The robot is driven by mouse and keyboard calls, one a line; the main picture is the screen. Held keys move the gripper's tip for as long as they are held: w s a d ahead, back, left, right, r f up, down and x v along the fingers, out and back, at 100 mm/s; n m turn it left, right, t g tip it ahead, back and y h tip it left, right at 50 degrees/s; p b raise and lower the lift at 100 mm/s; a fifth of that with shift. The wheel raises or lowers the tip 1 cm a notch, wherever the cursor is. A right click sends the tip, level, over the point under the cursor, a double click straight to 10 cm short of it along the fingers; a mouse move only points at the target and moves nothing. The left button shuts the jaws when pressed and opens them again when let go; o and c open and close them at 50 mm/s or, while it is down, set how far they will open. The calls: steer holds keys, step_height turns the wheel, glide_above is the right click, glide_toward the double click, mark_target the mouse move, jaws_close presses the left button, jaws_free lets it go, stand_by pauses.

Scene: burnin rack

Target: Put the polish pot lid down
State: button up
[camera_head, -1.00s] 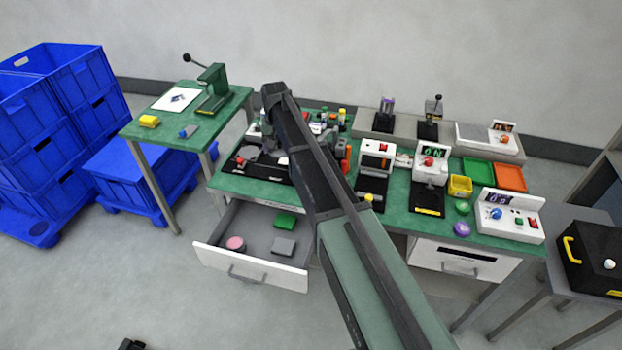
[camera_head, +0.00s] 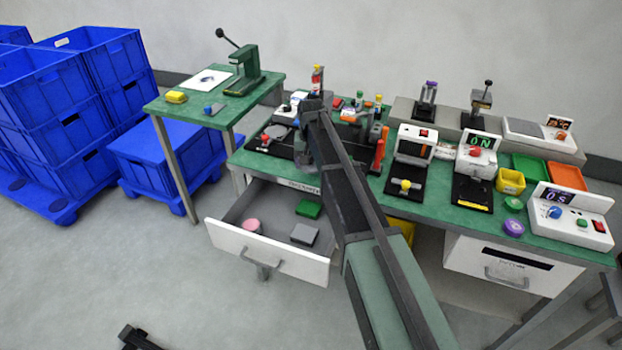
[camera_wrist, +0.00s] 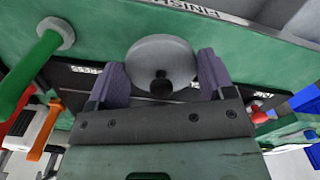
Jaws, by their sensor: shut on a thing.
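In the wrist view, my gripper (camera_wrist: 162,85) has its two purple-grey fingers shut on a round grey piece with a dark hole, which I take to be the polish pot lid (camera_wrist: 160,52). It is held over the green bench top, near the front edge with the printed label. In the head view my arm's end is over the left part of the green bench (camera_head: 450,215), by the black board there. My arm hides most of the gripper and the lid in that view. I cannot make out the polish pot for certain.
An open drawer (camera_head: 262,255) below holds a pink round piece (camera_head: 252,225), a green block (camera_head: 309,209) and a grey block (camera_head: 304,234). Small bottles and orange clamps crowd the bench behind my arm. A purple-topped round pot (camera_head: 514,227) stands at the right front.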

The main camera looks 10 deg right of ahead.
mark_target(311, 165)
step_height(311, 165, down, 4)
steer(key=b, duration=0.3)
steer(key=shift+f, duration=0.1)
steer(key=shift+r+p, duration=0.3)
steer(key=shift+f, duration=0.2)
steer(key=o, duration=0.9)
step_height(311, 165, up, 13)
steer(key=p, duration=1.2)
steer(key=shift+f, duration=0.25)
steer(key=s+n, duration=0.1)
steer(key=s, duration=1.4)
steer(key=s+n, duration=0.1)
steer(key=s, duration=1.4)
steer(key=shift+s, duration=0.35)
